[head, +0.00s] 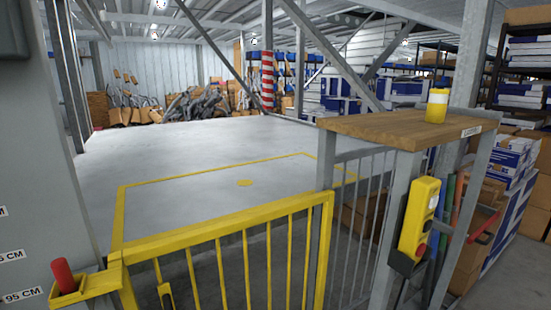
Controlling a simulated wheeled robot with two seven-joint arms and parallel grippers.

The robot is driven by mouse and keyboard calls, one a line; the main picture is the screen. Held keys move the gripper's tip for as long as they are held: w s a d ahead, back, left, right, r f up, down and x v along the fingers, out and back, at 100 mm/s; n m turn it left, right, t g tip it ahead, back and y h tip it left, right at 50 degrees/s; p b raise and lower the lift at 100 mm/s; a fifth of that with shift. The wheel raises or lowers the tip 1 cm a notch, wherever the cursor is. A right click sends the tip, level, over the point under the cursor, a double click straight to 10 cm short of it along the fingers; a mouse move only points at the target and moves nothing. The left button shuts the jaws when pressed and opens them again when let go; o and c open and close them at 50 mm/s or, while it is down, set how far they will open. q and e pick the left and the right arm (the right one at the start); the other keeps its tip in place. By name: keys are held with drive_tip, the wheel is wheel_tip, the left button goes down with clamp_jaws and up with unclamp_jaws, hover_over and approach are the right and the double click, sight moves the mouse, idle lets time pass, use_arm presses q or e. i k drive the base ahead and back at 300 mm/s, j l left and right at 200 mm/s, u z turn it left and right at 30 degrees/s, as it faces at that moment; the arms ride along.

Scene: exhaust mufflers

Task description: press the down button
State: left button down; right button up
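A yellow control box (419,214) hangs on the grey post at the right, below the wooden top. It carries a red button (420,250) near its lower end and small dark and light marks higher on its side. Which of these is the down button is too small to tell. Neither of my grippers shows in the head view.
A yellow gate (225,247) stands in front. A wooden shelf (390,126) at the right bears a yellow beacon-like cylinder (437,106). A red knob (64,275) stands at lower left. Beyond the gate is a bare grey platform (200,150); stacked boxes (512,160) fill the right.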

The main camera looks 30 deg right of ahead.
sight(428, 225)
drive_tip(key=z, duration=1.85)
